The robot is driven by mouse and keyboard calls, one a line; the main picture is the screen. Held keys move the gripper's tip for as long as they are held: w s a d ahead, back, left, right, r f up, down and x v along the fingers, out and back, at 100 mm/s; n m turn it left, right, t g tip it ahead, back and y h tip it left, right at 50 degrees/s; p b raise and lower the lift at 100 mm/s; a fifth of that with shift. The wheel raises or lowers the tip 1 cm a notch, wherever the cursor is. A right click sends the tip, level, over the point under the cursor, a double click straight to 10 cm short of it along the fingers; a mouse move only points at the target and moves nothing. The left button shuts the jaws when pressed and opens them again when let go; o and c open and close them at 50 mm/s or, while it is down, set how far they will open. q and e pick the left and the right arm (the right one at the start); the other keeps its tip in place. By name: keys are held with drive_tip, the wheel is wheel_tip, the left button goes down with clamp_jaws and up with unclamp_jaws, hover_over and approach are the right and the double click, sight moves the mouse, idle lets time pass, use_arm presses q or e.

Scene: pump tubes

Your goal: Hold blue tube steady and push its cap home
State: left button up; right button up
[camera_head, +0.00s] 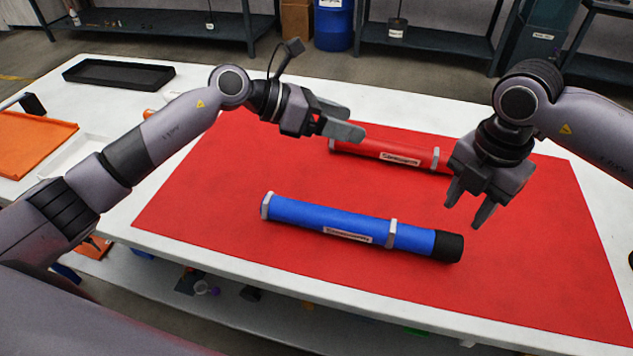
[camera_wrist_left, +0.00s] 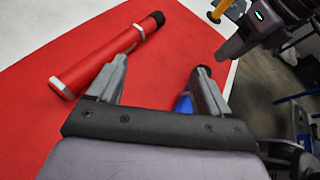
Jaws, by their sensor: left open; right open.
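The blue tube (camera_head: 310,217) lies on the red mat with white bands near its left end and right of its middle. Its black cap (camera_head: 447,247) is at the right end; I cannot tell how far it is seated. In the left wrist view the blue tube (camera_wrist_left: 183,103) is mostly hidden behind a finger. My left gripper (camera_head: 343,122) is open and empty, above the mat beyond the tube; its fingers also show in the left wrist view (camera_wrist_left: 160,85). My right gripper (camera_head: 466,210) is open and empty, pointing down above and beyond the capped end, apart from it.
A red tube (camera_head: 385,151) lies farther back on the red mat (camera_head: 210,200), partly behind my right gripper; it also shows in the left wrist view (camera_wrist_left: 105,58). A black tray (camera_head: 118,73) and an orange tray (camera_head: 35,140) are at the left. The mat's front is clear.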

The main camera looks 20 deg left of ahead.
sight(316, 209)
use_arm(q)
drive_tip(key=s+f+m+g+y, duration=0.1)
drive_tip(key=s+f+m+y, duration=0.1)
drive_tip(key=y, duration=0.1)
drive_tip(key=s+f+m+g+y, duration=0.2)
drive_tip(key=s+y, duration=0.1)
drive_tip(key=y, duration=0.1)
drive_tip(key=s+f+m+g+y, duration=0.2)
drive_tip(key=s+f+y, duration=0.1)
drive_tip(key=y, duration=0.1)
drive_tip(key=shift+s+a+f, duration=0.1)
drive_tip(key=shift+s+a, duration=0.15)
drive_tip(key=shift+a, duration=0.05)
drive_tip(key=shift+s+a+m+y, duration=0.15)
drive_tip(key=shift+a+m+y, duration=0.25)
drive_tip(key=shift+a+y, duration=0.15)
drive_tip(key=shift+f, duration=3.55)
drive_tip(key=c, duration=1.4)
use_arm(e)
clamp_jaws()
